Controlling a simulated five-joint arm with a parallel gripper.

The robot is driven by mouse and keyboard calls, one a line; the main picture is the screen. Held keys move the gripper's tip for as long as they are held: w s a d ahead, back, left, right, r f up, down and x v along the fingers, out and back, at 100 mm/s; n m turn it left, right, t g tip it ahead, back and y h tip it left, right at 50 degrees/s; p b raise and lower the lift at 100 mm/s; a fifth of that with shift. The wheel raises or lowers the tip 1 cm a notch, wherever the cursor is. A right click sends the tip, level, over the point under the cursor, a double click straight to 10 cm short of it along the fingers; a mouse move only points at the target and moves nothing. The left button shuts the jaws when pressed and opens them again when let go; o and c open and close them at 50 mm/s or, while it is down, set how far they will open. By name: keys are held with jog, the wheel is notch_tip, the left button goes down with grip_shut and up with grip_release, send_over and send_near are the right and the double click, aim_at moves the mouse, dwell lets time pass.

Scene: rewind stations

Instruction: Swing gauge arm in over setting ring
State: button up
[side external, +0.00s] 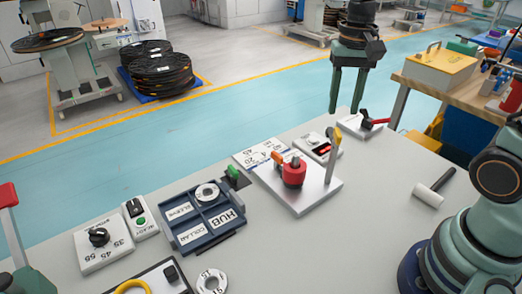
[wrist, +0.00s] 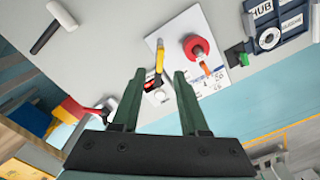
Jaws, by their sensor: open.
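A grey upright arm with a yellow tip, which looks like the gauge arm (side external: 331,163), stands at the right side of a pale plate (side external: 310,197). A red round part (side external: 293,174) with an orange handle (side external: 278,158) sits on the same plate. I cannot tell for sure which part is the setting ring. My gripper (side external: 345,111) is open and empty, fingers pointing down, apart from the yellow-tipped arm. In the wrist view the yellow-tipped arm (wrist: 159,58) appears between and beyond my fingertips (wrist: 159,74).
A small unit with a red display (side external: 319,148) and a red-handled lever (side external: 374,121) stand near the plate. A hammer (side external: 434,188) lies to the right. A blue tray (side external: 205,218) holds a white ring; another ring (side external: 211,282) lies in front.

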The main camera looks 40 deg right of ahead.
aim_at(338, 132)
notch_tip(338, 132, down, 7)
jog(key=shift+r, duration=0.2)
grip_shut()
dwell(1.5)
